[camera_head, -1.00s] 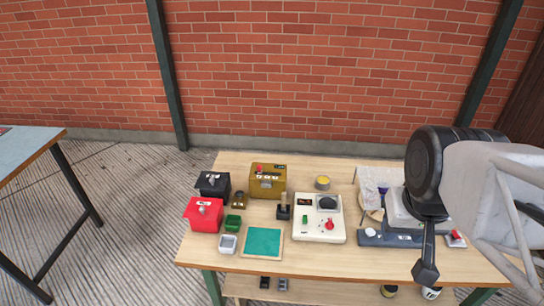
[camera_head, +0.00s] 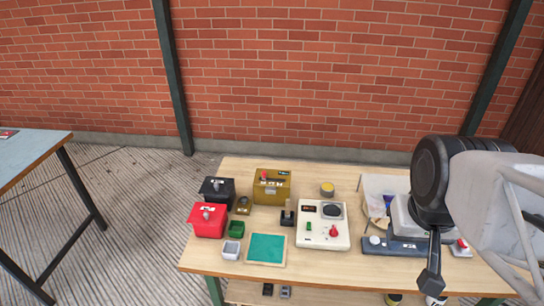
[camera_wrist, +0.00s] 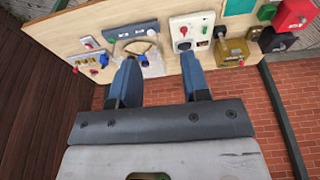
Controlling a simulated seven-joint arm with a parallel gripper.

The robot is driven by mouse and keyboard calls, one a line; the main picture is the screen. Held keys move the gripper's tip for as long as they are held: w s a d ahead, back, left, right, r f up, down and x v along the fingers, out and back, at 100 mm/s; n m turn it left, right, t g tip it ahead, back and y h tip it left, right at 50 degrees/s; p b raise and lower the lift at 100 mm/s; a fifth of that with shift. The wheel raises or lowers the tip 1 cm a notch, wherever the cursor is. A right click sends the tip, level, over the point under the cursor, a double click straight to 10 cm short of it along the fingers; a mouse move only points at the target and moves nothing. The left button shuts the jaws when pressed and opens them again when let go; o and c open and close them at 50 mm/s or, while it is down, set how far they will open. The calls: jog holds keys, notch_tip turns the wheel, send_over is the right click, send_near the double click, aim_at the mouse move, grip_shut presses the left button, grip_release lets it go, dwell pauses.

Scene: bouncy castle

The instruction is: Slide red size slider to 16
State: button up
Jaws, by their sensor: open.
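A white panel (camera_head: 309,238) with a round dark dial, a small display, a red knob (camera_head: 333,231) and a green control (camera_head: 309,228) lies mid-table. The panel also shows in the wrist view (camera_wrist: 181,22). A mustard box (camera_head: 270,194) behind it has a red part on top (camera_head: 264,174). I cannot tell which red part is the size slider, and no scale number is readable. My gripper (camera_head: 432,283) hangs above the table's right side, apart from the panel. In the wrist view its two blue fingers (camera_wrist: 160,65) are spread with nothing between them.
A red box (camera_head: 207,222), a black box (camera_head: 215,189) and a teal pad (camera_head: 266,248) stand on the left of the table. A grey device (camera_head: 402,246) and a clear bag lie right, near my gripper. A brick wall (camera_head: 320,80) stands behind.

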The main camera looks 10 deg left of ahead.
jog(key=shift+o, duration=0.5)
jog(key=shift+w, duration=0.1)
jog(key=w+a+n+g, duration=0.1)
jog(key=w+a, duration=0.3)
jog(key=w, duration=0.5)
jog(key=w+a+f+n+y, duration=0.1)
jog(key=w+a, duration=0.3)
jog(key=w, duration=0.5)
jog(key=w+a+n+g, duration=0.1)
jog(key=w+a+n, duration=0.15)
jog(key=w, duration=0.65)
jog(key=w+a+f+n+g+y, duration=0.1)
jog(key=w+a+f+n, duration=0.1)
jog(key=w+a+f, duration=1.5)
jog(key=w+a, duration=0.2)
jog(key=w, duration=0.1)
jog(key=shift+w+a+f+g, duration=0.2)
jog(key=shift+w+f+g, duration=0.05)
jog(key=shift+f+g, duration=0.15)
jog(key=shift+n, duration=0.25)
